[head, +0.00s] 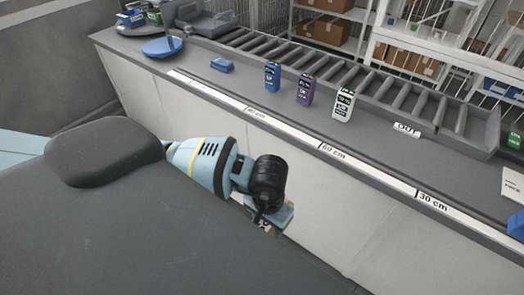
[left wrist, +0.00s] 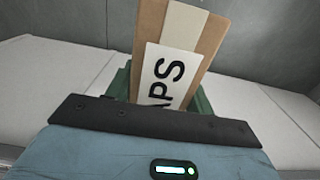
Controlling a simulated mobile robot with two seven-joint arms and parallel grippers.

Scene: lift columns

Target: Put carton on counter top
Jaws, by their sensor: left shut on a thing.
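My left gripper (head: 272,222) is low in front of the counter's white side panel, below the level of the counter top (head: 420,165). It is shut on a brown cardboard carton (head: 268,229), mostly hidden by the gripper in the head view. My right gripper is not in view.
Blue (head: 272,76), purple (head: 305,89) and white (head: 343,104) boxes stand on the counter before a roller conveyor (head: 390,92). A small blue item (head: 222,65) and a blue scale-like dish (head: 162,47) are farther left. The counter's front right is mostly clear.

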